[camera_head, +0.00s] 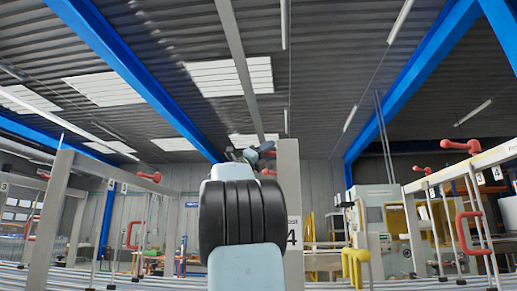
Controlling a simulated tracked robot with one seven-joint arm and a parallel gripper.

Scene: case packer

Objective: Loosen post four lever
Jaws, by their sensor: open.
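Post four (289,185), a pale upright post with a "4" on its label (292,238), stands just right of centre, partly behind my arm. A red lever (268,172) shows in small part at the left of the post, below my gripper; most of it is hidden. My gripper (250,155) is at the top of my arm, small and dark, close to the post's left side. It is open. I cannot tell whether it touches the lever.
More red levers sit on the frames at right (461,146) and left (149,176). Red handles (468,232) hang on the right frame. A yellow part (355,264) stands right of the post. Machines (390,225) stand behind. My arm blocks the middle of the view.

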